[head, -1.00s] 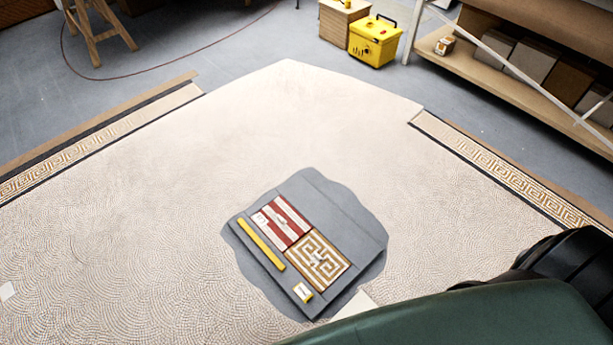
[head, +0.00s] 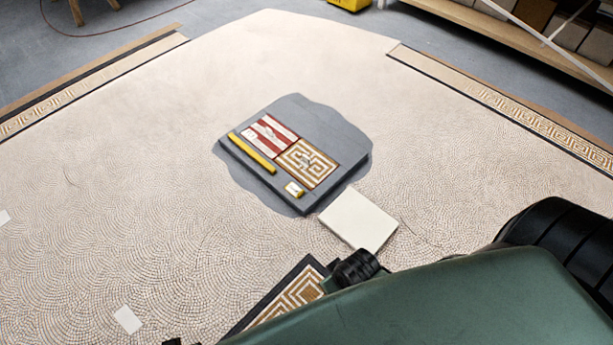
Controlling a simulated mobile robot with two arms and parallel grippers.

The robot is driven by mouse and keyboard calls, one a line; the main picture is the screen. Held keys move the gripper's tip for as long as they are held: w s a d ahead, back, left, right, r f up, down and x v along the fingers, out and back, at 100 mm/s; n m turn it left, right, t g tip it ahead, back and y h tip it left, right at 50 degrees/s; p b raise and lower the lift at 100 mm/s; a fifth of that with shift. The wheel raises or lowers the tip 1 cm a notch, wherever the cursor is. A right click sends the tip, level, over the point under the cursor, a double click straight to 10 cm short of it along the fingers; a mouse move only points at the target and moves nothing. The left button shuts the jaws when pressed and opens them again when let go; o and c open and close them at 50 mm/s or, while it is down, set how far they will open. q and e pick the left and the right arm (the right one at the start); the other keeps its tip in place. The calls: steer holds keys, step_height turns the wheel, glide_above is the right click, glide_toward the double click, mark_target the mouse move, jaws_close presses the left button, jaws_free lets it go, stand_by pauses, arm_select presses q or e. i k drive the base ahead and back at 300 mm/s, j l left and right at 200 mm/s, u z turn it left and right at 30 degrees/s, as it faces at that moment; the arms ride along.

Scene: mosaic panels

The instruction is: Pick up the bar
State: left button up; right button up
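The yellow bar (head: 252,152) lies along the left edge of a flat grey slab (head: 246,171) on the mosaic floor. Beside it, to its right, are a red-and-white striped panel (head: 270,138) and a tan-and-white meander panel (head: 306,163). Nothing touches the bar from above. Neither of my grippers can be made out in the head view.
A blank pale tile (head: 358,219) lies in front of the slab. A dark-bordered meander panel (head: 297,293) is partly hidden by my green body. Small white pieces (head: 127,319) lie at left. Shelving (head: 500,30) stands at back right. The floor around the slab is mostly clear.

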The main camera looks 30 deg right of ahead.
mark_target(255, 156)
steer(key=i+l+z, duration=0.1)
steer(key=i+z, duration=0.25)
steer(key=i, duration=0.65)
